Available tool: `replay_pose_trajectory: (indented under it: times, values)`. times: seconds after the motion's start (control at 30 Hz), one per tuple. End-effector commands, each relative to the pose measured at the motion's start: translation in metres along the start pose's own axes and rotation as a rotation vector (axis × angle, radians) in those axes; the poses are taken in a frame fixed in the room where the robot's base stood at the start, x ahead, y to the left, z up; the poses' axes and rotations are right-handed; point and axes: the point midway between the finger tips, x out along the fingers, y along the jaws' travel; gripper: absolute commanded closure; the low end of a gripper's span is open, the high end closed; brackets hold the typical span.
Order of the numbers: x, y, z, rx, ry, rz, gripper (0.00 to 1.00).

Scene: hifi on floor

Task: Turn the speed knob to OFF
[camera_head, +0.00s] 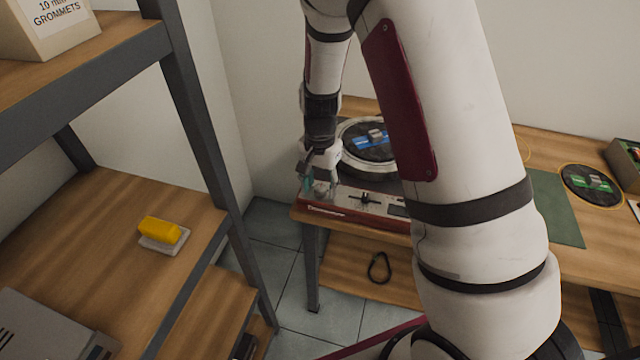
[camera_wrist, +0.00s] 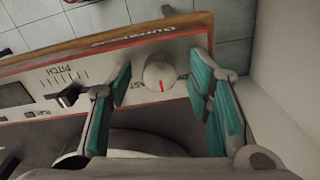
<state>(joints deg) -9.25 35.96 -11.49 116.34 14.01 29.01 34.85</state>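The speed knob (camera_wrist: 160,71) is a round pale knob with a red mark, on the front panel of a turntable (camera_wrist: 185,43). In the wrist view the red mark sits on the knob's lower side; a label beside it is partly hidden by the left finger, and I cannot read an OFF label. My gripper (camera_wrist: 160,78) is open, with teal-padded fingers on either side of the knob and gaps visible on both sides. In the head view my gripper (camera_head: 321,175) is over the left end of the turntable (camera_head: 345,207); the knob is hard to make out there.
The turntable's platter (camera_head: 347,160) and a pitch slider (camera_wrist: 66,95) lie near my gripper. A wall stands close behind. Left is a shelf (camera_head: 75,225) with a yellow block (camera_head: 159,230). A green mat (camera_head: 555,208) and round disc (camera_head: 590,184) lie on the bench right.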

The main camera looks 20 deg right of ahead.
Motion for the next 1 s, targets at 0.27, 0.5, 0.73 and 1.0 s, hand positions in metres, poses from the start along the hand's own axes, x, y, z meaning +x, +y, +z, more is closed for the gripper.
replay_pose_trajectory:
  times: [0.27, 0.5, 0.73, 1.0]
  values:
    - [-0.009, -0.001, -0.001, 0.000, 0.002, -0.002, 0.54]
    - [-0.052, -0.001, -0.001, -0.001, 0.004, -0.005, 0.54]
    - [-0.095, -0.001, -0.001, 0.000, 0.003, -0.004, 0.54]
    - [-0.118, 0.000, 0.000, 0.000, 0.001, 0.000, 0.54]
